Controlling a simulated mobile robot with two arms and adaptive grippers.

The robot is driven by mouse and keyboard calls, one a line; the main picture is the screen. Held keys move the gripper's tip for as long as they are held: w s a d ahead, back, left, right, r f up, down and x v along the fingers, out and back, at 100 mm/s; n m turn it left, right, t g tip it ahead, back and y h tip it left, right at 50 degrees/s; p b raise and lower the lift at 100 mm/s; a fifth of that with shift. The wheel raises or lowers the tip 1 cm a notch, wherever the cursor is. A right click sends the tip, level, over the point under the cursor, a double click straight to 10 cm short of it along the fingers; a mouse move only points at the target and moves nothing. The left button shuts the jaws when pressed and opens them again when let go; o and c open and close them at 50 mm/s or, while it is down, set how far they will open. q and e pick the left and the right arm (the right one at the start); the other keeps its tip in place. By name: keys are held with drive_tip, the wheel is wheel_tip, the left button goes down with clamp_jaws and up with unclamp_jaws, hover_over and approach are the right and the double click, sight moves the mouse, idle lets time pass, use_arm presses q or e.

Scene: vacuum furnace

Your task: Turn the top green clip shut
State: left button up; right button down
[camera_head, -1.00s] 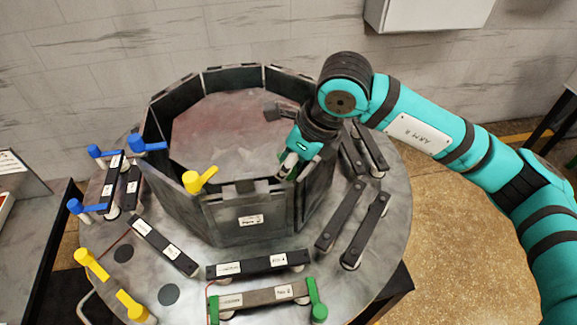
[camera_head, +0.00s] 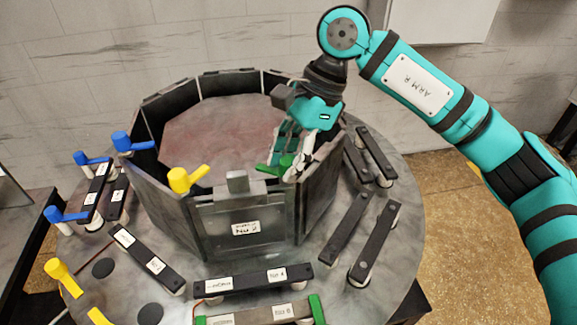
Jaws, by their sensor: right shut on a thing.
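The top green clip (camera_head: 275,169) is at the upper right corner of the front panel (camera_head: 220,222) of the dark ring. Its green arm points left over the ring's interior. My right gripper (camera_head: 294,168) comes down from above and is shut on the clip; its fingers hide part of it. The yellow top clip (camera_head: 188,179) is at the panel's other upper corner, and a blue top clip (camera_head: 133,143) is farther left. Lower green clips (camera_head: 317,309) are at the front edge of the picture. My left gripper is not in view.
The ring of upright panels stands on a round metal table (camera_head: 375,290). Dark labelled bars (camera_head: 240,281) lie around it. More blue clips (camera_head: 66,215) and yellow clips (camera_head: 63,277) stand at left. The ring's interior floor (camera_head: 215,130) is clear.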

drive_tip(key=n+g, duration=0.1)
drive_tip(key=n, duration=0.1)
drive_tip(key=shift+n+h+b, duration=0.3)
drive_tip(key=shift+n, duration=0.1)
drive_tip(key=shift+r+n+g+h, duration=0.1)
drive_tip(key=shift+n+g+h, duration=0.35)
drive_tip(key=shift+n, duration=1.25)
drive_tip(key=c, duration=1)
unclamp_jaws()
drive_tip(key=shift+o, duration=0.2)
drive_tip(key=v, duration=1.2)
drive_tip(key=shift+a, duration=0.15)
